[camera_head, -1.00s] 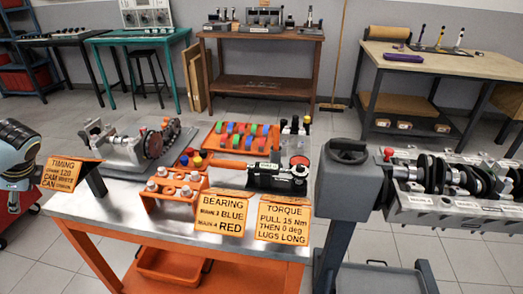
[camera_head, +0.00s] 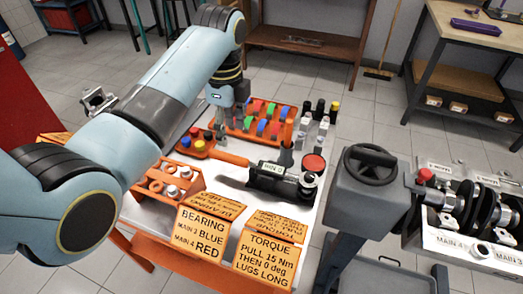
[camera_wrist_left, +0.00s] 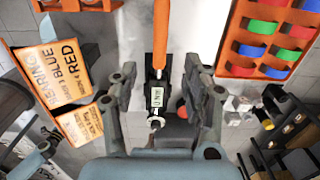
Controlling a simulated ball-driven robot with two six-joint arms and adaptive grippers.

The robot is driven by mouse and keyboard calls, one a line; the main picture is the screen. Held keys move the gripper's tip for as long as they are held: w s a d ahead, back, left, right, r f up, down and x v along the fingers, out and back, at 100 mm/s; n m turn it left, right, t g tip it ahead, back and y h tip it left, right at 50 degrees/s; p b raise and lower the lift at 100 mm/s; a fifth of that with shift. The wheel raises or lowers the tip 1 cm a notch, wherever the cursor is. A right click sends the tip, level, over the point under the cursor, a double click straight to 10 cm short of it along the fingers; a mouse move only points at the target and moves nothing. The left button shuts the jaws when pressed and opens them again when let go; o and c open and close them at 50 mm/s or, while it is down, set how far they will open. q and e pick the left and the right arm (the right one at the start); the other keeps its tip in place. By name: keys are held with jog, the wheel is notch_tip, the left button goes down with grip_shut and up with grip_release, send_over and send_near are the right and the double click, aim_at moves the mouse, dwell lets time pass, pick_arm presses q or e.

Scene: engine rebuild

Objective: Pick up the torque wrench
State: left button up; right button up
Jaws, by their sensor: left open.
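The torque wrench lies on the bench behind the torque sign. In the head view its orange handle (camera_head: 230,158) points left, and its black body (camera_head: 270,177) with a small display is at the right. In the left wrist view the orange handle (camera_wrist_left: 161,30) runs to the top edge and the display (camera_wrist_left: 157,97) faces up. My left gripper (camera_head: 226,118) is over the bench, pointing down, near the coloured bearing tray. In the left wrist view its open fingers (camera_wrist_left: 158,75) appear on either side of the wrench, with nothing held. My right gripper is out of view.
An orange tray of coloured bearing shells (camera_head: 256,138) lies behind the wrench. An orange rack (camera_head: 150,184) stands front left. Bearing (camera_head: 200,229) and torque (camera_head: 266,260) signs line the front edge. A grey stand (camera_head: 365,205) and crankshaft block (camera_head: 470,245) are at the right.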

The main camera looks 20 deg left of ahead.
aim_at(239, 158)
pick_arm(q)
jog(key=shift+d+f, duration=0.6)
jog(key=shift+d, duration=0.35)
notch_tip(239, 158, down, 4)
jog(key=shift+s+a+r, duration=0.1)
jog(key=shift+r, duration=0.05)
notch_tip(239, 158, down, 6)
jog(key=shift+r, duration=0.15)
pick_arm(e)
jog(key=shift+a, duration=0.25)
pick_arm(q)
jog(key=shift+c, duration=0.4)
grip_shut()
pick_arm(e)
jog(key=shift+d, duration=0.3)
pick_arm(q)
jog(key=shift+r, duration=0.1)
